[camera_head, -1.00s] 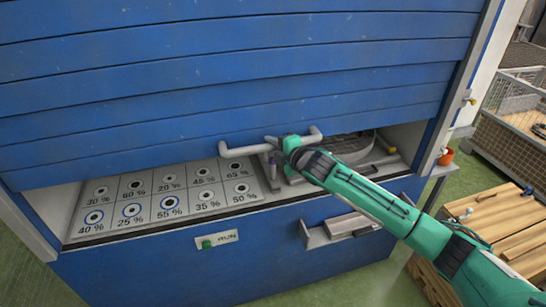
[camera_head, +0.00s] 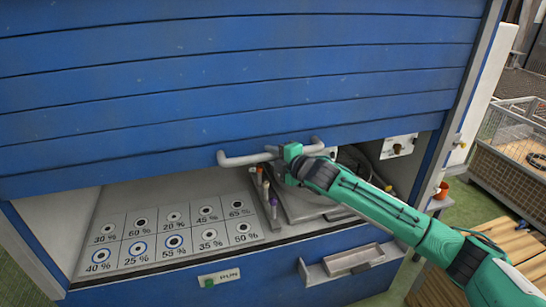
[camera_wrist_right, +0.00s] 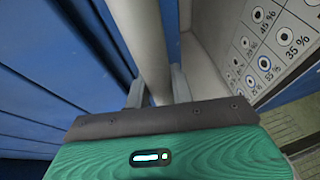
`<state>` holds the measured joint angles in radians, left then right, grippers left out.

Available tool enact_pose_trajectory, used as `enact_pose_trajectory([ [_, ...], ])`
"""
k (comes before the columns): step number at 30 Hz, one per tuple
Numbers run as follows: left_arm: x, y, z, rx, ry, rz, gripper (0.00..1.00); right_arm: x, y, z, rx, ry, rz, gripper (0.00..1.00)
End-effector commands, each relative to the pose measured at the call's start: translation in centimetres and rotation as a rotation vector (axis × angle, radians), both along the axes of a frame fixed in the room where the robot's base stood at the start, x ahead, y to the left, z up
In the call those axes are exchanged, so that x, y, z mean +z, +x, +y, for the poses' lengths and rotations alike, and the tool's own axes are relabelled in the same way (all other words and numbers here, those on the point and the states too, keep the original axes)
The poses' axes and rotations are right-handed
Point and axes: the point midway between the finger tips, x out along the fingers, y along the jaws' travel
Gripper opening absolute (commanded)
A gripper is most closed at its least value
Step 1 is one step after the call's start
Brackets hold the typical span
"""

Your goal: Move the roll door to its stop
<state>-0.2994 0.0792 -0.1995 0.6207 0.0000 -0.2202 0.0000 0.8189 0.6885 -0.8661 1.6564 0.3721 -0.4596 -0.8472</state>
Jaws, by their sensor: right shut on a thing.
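The blue slatted roll door (camera_head: 230,80) covers the upper part of the cabinet and is partly raised. A grey bar handle (camera_head: 240,160) runs along its lower edge. My right gripper (camera_head: 285,153) is shut on this handle near its middle. In the right wrist view the handle bar (camera_wrist_right: 145,45) passes between the two fingers of the gripper (camera_wrist_right: 157,88). Below the door the opening shows a panel of percentage-marked holes (camera_head: 170,235) and part of a grey round device (camera_head: 310,200). My left gripper is not in view.
A grey tray-like pull (camera_head: 350,262) sticks out from the cabinet's lower blue front, right of a green RUN button (camera_head: 208,283).

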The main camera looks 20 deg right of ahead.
Motion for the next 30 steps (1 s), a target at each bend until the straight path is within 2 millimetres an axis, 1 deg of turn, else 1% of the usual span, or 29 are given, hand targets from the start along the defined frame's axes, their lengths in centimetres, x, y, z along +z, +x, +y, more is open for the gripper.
enact_pose_trajectory([
  [5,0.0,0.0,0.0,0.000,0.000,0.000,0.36,0.2,0.1,-0.1,-0.001,0.000,-0.003,0.00],
  [6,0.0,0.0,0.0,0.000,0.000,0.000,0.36,0.2,0.1,-0.1,-0.001,0.000,-0.003,0.31],
  [8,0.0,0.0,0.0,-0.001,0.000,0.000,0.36,0.1,0.0,0.0,-0.001,0.000,-0.003,0.43],
  [9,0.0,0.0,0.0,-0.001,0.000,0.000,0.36,0.1,0.0,0.0,-0.001,0.000,-0.002,0.45],
  [16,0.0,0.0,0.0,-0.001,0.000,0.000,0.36,0.0,0.0,0.0,0.000,0.000,0.000,0.45],
  [20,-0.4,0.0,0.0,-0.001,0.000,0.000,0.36,-0.1,-0.4,-0.3,-0.001,0.000,0.000,0.45],
  [23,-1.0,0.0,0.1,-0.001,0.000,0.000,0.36,-0.1,-1.3,-0.7,-0.002,-0.001,0.000,0.45],
  [25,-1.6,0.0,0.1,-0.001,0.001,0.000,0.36,0.0,-2.2,-1.1,-0.001,-0.002,-0.001,0.45],
  [30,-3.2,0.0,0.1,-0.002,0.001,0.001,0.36,0.5,-5.3,-2.5,0.000,-0.004,-0.002,0.45],
])
